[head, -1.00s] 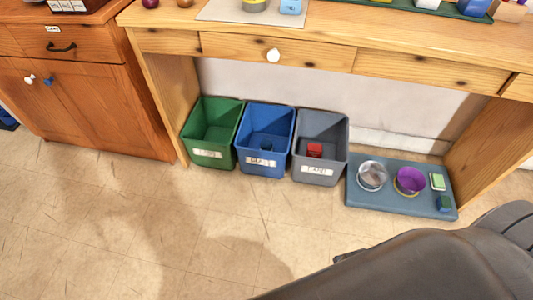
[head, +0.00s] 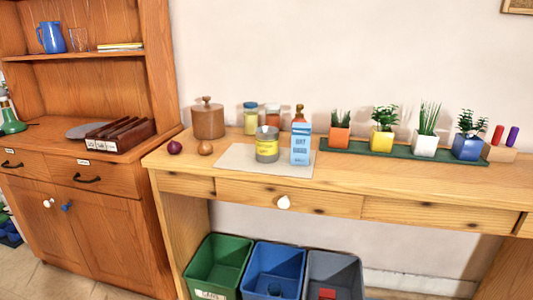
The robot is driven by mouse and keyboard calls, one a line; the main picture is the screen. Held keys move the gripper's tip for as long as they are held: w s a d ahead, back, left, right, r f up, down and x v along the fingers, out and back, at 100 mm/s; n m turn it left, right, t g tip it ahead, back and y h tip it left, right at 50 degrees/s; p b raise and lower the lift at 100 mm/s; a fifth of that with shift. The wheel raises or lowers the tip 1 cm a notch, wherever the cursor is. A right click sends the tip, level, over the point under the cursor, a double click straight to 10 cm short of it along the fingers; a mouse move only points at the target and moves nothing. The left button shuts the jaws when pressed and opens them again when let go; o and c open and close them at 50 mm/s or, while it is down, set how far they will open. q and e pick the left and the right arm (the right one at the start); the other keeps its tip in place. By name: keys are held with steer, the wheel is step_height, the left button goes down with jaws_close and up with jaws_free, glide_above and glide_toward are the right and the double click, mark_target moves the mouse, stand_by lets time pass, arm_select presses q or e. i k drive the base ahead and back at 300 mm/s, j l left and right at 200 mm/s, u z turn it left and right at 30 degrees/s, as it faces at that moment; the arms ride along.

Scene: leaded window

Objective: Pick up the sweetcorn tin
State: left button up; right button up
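A grey metal tin with a yellow label (head: 267,150) stands upright on a pale mat (head: 237,160) on the wooden counter. It looks like the sweetcorn tin, but its label is too small to read. A blue and white carton (head: 301,145) stands close to its right on the mat. Neither of my grippers shows in the head view now.
Behind the mat stand a wooden canister (head: 208,120), jars (head: 250,118) and a bottle. Two onions (head: 175,147) lie to the left. Potted plants stand on a green tray (head: 400,154) to the right. Green, blue and grey bins (head: 218,265) stand below the counter.

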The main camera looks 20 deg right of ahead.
mark_target(266, 137)
steer(key=i+l, duration=0.1)
steer(key=l, duration=0.3)
steer(key=i+l+z, duration=0.1)
steer(key=l, duration=0.25)
steer(key=i+l, duration=0.1)
steer(key=l, duration=0.3)
steer(key=i+l, duration=0.1)
steer(key=l, duration=0.25)
steer(key=z, duration=0.05)
